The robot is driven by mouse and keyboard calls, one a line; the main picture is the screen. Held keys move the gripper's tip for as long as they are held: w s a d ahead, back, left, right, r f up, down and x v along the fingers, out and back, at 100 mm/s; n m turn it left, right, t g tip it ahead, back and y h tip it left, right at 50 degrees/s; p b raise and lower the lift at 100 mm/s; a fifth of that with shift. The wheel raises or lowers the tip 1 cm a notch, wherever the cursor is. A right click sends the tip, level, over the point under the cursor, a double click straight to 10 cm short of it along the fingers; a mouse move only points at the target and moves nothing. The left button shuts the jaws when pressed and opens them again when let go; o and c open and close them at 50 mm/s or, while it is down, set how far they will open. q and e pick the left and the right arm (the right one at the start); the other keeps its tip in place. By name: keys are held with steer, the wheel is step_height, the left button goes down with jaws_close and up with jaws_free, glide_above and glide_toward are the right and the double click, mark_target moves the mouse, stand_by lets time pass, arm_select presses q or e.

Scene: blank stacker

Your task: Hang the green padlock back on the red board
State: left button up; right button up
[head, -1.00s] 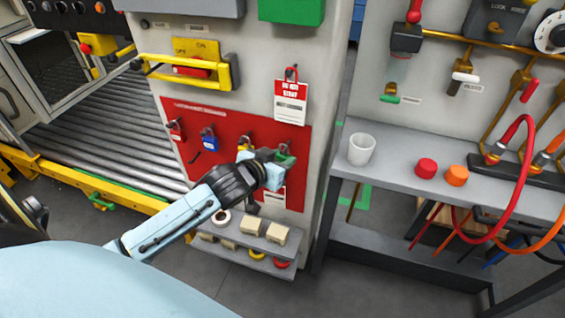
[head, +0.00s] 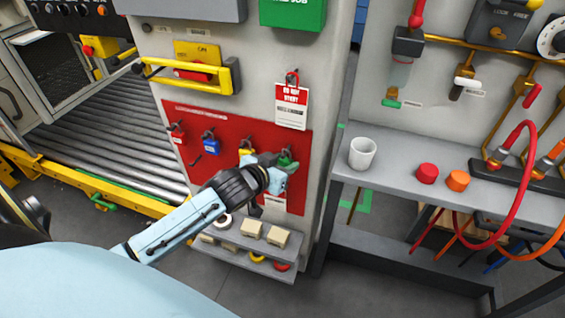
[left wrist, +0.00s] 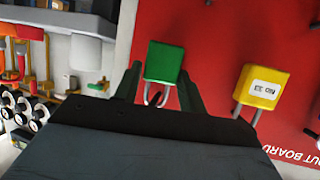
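The green padlock (head: 287,161) is at the right end of the row on the red board (head: 228,177). In the left wrist view the green padlock (left wrist: 164,62) shows upside down, its shackle toward the gripper; whether the shackle sits on a hook is hidden. My left gripper (head: 277,171) is in front of the board's right part. In the left wrist view its fingers (left wrist: 160,78) are spread on both sides of the padlock, with a gap at the left finger. My right gripper is not in view.
A yellow padlock (left wrist: 261,87) hangs beside the green one; blue (head: 210,145) and red (head: 177,138) padlocks hang further left. A red and white tag (head: 291,105) hangs above. A small shelf (head: 250,241) stands below, and a bench with a white cup (head: 362,153) is at the right.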

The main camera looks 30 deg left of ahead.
arm_select(q)
steer(key=o, duration=0.4)
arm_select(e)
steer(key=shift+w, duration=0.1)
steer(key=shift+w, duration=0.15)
arm_select(q)
steer(key=shift+s, duration=0.25)
steer(key=p+v, duration=0.3)
steer(key=v, duration=1)
steer(key=shift+w+r, duration=0.1)
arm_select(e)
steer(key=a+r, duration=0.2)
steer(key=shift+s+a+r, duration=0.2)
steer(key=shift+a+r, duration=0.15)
